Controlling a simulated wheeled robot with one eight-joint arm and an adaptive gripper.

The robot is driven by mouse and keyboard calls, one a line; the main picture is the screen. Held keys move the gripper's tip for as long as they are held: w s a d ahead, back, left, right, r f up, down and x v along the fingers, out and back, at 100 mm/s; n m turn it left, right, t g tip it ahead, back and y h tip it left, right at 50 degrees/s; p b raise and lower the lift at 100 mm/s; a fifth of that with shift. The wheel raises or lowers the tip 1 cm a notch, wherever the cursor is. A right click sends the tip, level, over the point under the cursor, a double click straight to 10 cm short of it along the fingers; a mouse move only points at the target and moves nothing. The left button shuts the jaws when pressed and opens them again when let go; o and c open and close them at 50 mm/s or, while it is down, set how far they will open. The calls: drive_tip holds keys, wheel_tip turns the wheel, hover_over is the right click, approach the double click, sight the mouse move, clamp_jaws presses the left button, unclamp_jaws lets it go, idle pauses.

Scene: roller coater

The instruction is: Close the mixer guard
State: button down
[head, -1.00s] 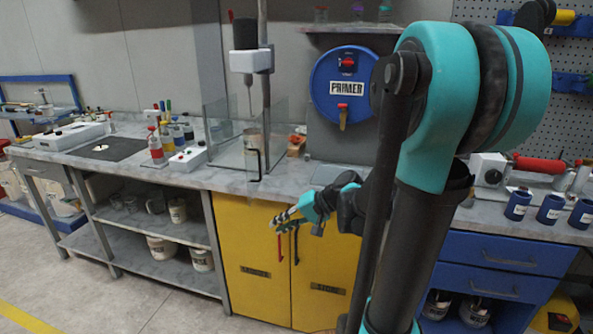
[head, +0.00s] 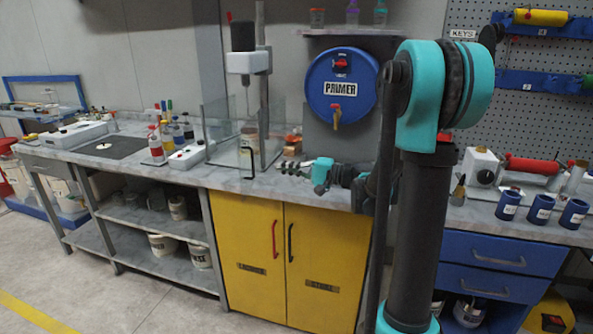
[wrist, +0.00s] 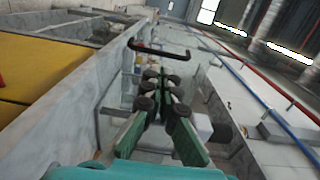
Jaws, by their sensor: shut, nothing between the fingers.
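The mixer (head: 243,62) stands on the bench with a black and white head on a grey post. Its guard of clear panels (head: 218,128) surrounds a pot (head: 248,140) beneath it. A black bar handle (head: 253,162) is at the guard's front, near the bench edge; how far the clear door stands open is hard to tell. My gripper (head: 282,168) is shut and empty, right of the handle at about bench-top height, apart from it. In the wrist view the handle (wrist: 160,51) lies beyond my shut fingertips (wrist: 163,75).
Yellow cabinet doors (head: 325,260) are below the bench (head: 190,178). A blue PRIMER drum (head: 342,88) hangs behind my arm. Bottles (head: 155,145) and a white device (head: 187,156) stand left of the guard.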

drive_tip(key=x, duration=0.7)
drive_tip(key=shift+a, duration=0.2)
drive_tip(key=shift+a, duration=0.15)
